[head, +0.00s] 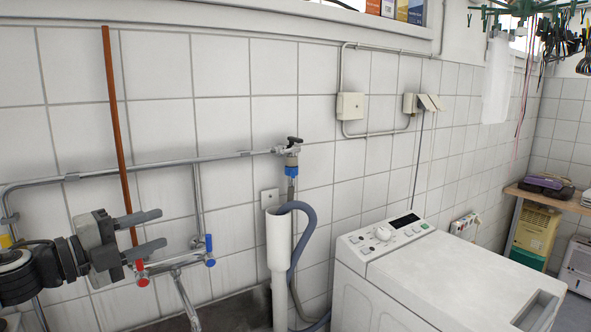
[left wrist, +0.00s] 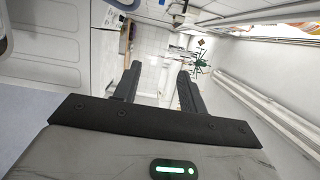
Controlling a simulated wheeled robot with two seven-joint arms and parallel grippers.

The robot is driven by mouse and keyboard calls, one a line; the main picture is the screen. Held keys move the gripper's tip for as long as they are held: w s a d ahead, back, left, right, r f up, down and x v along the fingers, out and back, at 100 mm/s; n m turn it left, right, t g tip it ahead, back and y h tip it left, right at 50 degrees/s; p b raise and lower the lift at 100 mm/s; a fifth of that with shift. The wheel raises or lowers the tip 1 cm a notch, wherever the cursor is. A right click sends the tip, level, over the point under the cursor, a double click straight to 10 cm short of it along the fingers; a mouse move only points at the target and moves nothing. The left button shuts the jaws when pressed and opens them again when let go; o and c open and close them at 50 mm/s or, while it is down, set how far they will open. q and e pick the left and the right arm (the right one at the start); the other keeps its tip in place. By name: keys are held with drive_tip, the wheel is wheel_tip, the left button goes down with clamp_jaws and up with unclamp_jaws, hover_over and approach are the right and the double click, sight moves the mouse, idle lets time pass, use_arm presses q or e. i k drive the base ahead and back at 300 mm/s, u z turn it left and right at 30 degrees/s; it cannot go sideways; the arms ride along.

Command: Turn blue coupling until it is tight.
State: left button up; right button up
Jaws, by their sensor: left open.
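The blue coupling (head: 291,171) sits under a metal tap with a black handle (head: 293,141) on the tiled wall, in the middle of the head view. A hose runs down from it. My left gripper (head: 156,232) is at the left of the head view, fingers pointing right, open and empty. It is well to the left of the coupling and lower, apart from it. In the left wrist view my open fingers (left wrist: 157,88) show with nothing between them. I cannot make out the coupling in that view. My right gripper is not in view.
A white standpipe (head: 279,245) with a grey hose (head: 307,225) stands below the coupling. A white washing machine (head: 440,280) is to the right. A mixer tap with red and blue handles (head: 209,250) and a copper pipe (head: 113,110) are near my left gripper.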

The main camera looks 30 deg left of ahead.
sight(292, 172)
drive_tip(key=i, duration=0.9)
